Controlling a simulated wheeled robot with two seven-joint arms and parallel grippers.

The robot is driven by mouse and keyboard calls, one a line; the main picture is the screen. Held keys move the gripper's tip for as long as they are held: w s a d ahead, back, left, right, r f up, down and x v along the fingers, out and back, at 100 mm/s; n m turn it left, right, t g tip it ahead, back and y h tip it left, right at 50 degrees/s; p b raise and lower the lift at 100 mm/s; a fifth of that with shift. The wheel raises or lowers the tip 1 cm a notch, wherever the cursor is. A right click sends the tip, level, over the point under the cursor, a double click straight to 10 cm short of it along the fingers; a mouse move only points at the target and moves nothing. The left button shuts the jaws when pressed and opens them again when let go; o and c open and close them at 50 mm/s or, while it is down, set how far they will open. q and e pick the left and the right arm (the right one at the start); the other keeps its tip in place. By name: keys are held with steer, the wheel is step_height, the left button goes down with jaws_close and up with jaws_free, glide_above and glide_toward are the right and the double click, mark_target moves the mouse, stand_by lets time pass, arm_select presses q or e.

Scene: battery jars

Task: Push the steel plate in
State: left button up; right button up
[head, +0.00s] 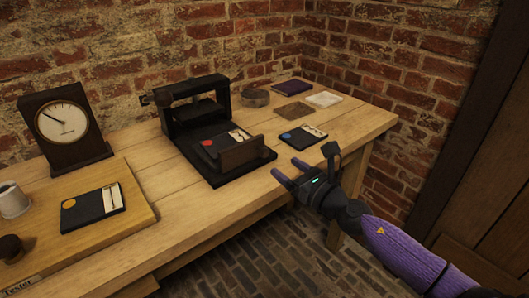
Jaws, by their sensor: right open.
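A black press-like device (194,101) stands on the table, with an upright frame at the back and a flat base in front. On its base lies a dark plate-like piece with a red dot (208,143) and a pale strip. A grey-brown upright plate (243,154) stands at the front of the base; I cannot tell whether it is the steel plate. My right gripper (287,168) is open and empty, in front of the table's front edge, right of the device and apart from it. My left gripper is out of view.
A blue-dotted dark piece (303,135) lies right of the device. Behind it are a round tin (255,97), a brown square (294,112), a white block (324,99) and a purple book (292,87).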

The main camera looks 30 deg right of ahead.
mark_target(266, 153)
steer(key=w, duration=0.7)
steer(key=shift+a+f+b, duration=0.1)
steer(key=shift+a+b, duration=0.15)
steer(key=shift+b, duration=0.1)
jaws_close()
stand_by(0.4)
stand_by(0.3)
